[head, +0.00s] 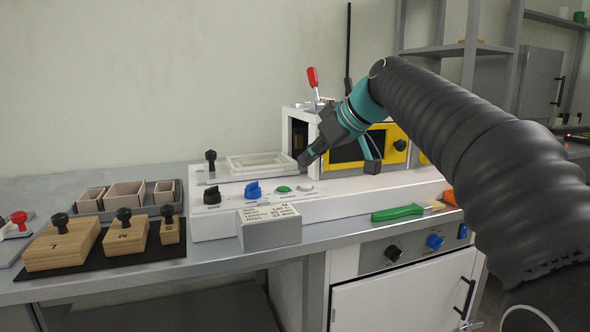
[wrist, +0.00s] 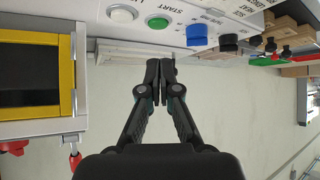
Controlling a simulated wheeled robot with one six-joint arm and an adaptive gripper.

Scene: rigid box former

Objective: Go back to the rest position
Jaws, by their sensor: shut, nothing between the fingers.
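My gripper (head: 303,161) is shut and empty in the head view, at the end of my dark, ribbed arm that reaches in from the right. Its fingertips are close to the right end of a pale rectangular frame (head: 262,174) on the white machine (head: 240,222); I cannot tell whether they touch. In the wrist view my gripper (wrist: 160,64) shows with both fingers together. The white, green and blue controls of the machine's front panel appear beyond the fingertips, upside down.
A yellow-framed dark panel (head: 345,150) stands behind my gripper. A red-handled lever (head: 312,78) rises above it. Wooden blocks with black knobs (head: 62,243) and small open boxes (head: 126,194) stand at the left. A label block (head: 270,232) and a green-handled tool (head: 397,213) lie in front.

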